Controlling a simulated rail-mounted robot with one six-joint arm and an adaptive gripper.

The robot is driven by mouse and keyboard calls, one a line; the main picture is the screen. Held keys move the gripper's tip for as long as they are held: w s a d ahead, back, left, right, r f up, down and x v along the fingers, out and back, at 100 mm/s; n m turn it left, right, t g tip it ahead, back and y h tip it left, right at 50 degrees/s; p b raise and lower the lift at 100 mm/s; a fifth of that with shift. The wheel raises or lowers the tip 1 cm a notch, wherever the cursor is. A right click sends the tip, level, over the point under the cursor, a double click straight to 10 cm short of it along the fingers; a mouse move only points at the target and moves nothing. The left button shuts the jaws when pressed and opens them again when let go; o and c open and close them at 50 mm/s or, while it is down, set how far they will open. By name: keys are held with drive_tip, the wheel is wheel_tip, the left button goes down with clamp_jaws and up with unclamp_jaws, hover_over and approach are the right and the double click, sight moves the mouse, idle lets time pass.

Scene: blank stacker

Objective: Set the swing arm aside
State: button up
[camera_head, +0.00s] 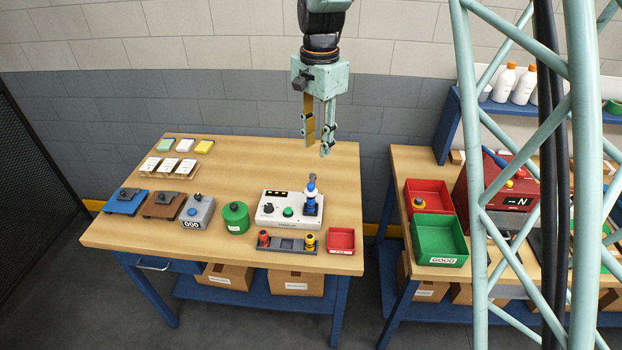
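A white device (272,211) with a black knob, a green button and a dark display sits near the front right of the left table. On its right side stands a blue upright post (311,202) with a small grey piece (312,180) at its top. This looks like the swing arm, but the part is too small to be sure. My gripper (317,148) hangs in the air, higher than the device and apart from it. Its two fingers point down with a gap between them, and nothing shows between them.
A dark rack with red and yellow pieces (287,244) and a red tray (341,240) lie in front of the device. A green round container (235,217) and a grey counter box (197,211) stand left. The back right tabletop is clear. A green bin (439,240) stands on the right table.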

sight(311, 184)
drive_tip(key=shift+m, duration=0.3)
drive_tip(key=shift+w+a+f+p, duration=0.15)
drive_tip(key=shift+w+a+f, duration=0.4)
drive_tip(key=shift+f, duration=0.15)
drive_tip(key=shift+w+a+f+p, duration=0.15)
drive_tip(key=shift+w+a+f, duration=0.35)
drive_tip(key=shift+f, duration=0.2)
drive_tip(key=shift+d+f, duration=0.1)
drive_tip(key=shift+f, duration=0.05)
drive_tip(key=shift+f+p, duration=0.45)
drive_tip(key=shift+f, duration=6.3)
clamp_jaws()
